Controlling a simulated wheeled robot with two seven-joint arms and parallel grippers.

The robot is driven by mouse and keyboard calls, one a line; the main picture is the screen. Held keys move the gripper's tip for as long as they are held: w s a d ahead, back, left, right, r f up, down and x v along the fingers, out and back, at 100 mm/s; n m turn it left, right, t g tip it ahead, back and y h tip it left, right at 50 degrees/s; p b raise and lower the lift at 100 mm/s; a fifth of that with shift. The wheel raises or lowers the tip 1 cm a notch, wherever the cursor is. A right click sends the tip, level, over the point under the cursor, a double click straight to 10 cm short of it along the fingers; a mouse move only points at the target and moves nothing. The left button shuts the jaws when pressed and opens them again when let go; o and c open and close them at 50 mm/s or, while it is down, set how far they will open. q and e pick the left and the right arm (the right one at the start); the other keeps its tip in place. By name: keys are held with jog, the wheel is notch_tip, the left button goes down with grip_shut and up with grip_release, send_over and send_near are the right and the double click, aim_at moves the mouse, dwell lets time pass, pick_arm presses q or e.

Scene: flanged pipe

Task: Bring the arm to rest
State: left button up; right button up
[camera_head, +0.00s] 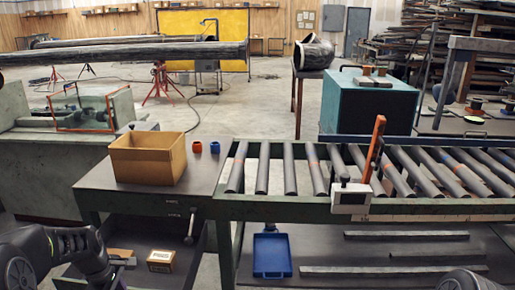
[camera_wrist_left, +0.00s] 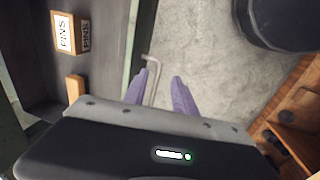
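My left arm (camera_head: 75,245) is at the lower left of the head view, beside the low shelf under the bench. In the left wrist view the two purple fingers of my left gripper (camera_wrist_left: 160,78) are apart, with nothing held between them. Grey floor (camera_wrist_left: 195,55) and a bent grey rod (camera_wrist_left: 152,62) show beyond the fingers; I cannot tell how far off the rod is. A small part of my right arm (camera_head: 468,281) shows at the bottom right of the head view. My right gripper is out of frame.
A box marked PINS (camera_wrist_left: 65,33) lies on the dark shelf near my left gripper. Above stand a cardboard box (camera_head: 147,158), two orange and blue cups and a roller conveyor (camera_head: 290,170). A blue tray (camera_head: 272,255) lies below.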

pick_arm(q)
jog(key=s+d+f+m+h, duration=0.1)
jog(key=s+d+f+m, duration=0.25)
jog(key=d+f, duration=0.5)
jog(key=s+d+f+m+h, duration=0.1)
jog(key=s+d+f+m, duration=0.1)
jog(key=d+f+m, duration=0.5)
jog(key=s+d+f+m+h, duration=0.1)
jog(key=s+d+f+m, duration=0.2)
jog(key=s+d, duration=0.5)
jog(key=s+d+f+m+g+h+p, duration=0.1)
jog(key=s+d+f+m, duration=0.2)
jog(key=s+d, duration=0.6)
jog(key=shift+d+f, duration=0.7)
jog(key=shift+d, duration=0.55)
jog(key=shift+a, duration=0.1)
